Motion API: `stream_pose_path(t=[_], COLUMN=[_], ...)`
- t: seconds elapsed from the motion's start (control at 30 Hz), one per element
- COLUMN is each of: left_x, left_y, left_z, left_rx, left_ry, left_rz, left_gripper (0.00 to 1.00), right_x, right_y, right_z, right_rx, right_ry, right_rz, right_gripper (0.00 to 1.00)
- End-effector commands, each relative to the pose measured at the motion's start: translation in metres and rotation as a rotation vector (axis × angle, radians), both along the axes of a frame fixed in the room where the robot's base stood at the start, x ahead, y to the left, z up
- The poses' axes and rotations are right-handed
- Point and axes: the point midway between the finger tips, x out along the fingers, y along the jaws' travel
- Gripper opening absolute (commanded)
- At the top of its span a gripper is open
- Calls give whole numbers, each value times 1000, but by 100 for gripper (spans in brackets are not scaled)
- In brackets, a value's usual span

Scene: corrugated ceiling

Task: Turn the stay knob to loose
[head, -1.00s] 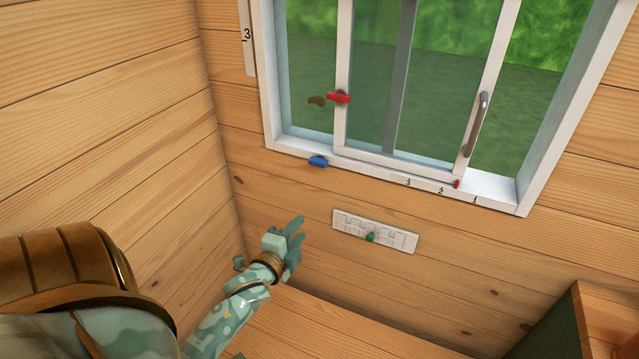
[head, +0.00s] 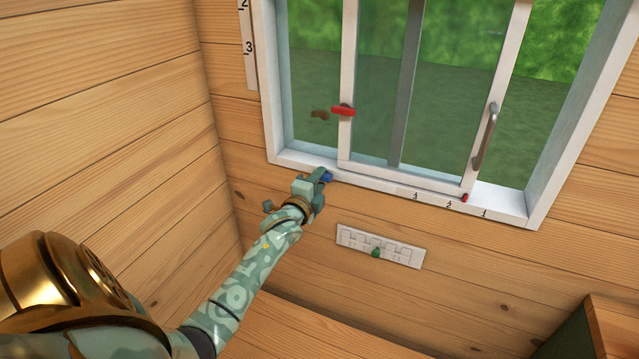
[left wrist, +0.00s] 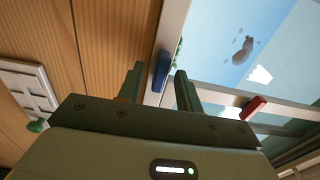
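A blue knob (head: 328,177) sits on the lower window frame, and a red handle (head: 344,111) sits on the sliding sash. No label shows which one is the stay knob. My left gripper (head: 319,181) is at the blue knob and partly covers it in the head view. In the left wrist view the left gripper (left wrist: 158,82) is open, with the blue knob (left wrist: 161,71) between its two fingertips. I cannot tell whether the fingers touch it. The red handle (left wrist: 253,108) is to the right there. My right gripper is not in view.
A white slotted plate (head: 350,238) with a green knob (head: 376,253) is on the wall below the window. A grey pull handle (head: 485,137) and a small red marker (head: 464,198) are at the sash's right. A numbered scale (head: 432,201) runs along the sill.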

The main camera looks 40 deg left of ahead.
Motion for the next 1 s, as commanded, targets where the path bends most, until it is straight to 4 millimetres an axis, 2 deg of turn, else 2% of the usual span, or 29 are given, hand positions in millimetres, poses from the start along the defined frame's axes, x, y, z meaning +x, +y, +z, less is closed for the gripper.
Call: stream_pose_path(t=[0.33, 0.47, 0.77, 1.0], left_x=[5, 5, 5, 5], left_y=[2, 2, 1, 1], left_z=[0, 0, 1, 2], left_rx=[1, 1, -13, -102], left_ry=[0, 0, -4, -31], left_rz=[0, 0, 0, 0], left_gripper=[35, 0, 0, 0], right_x=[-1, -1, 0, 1], right_y=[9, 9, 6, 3], right_z=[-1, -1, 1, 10], right_rx=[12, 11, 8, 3], right_ry=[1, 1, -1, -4], right_rz=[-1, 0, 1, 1], right_gripper=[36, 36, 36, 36])
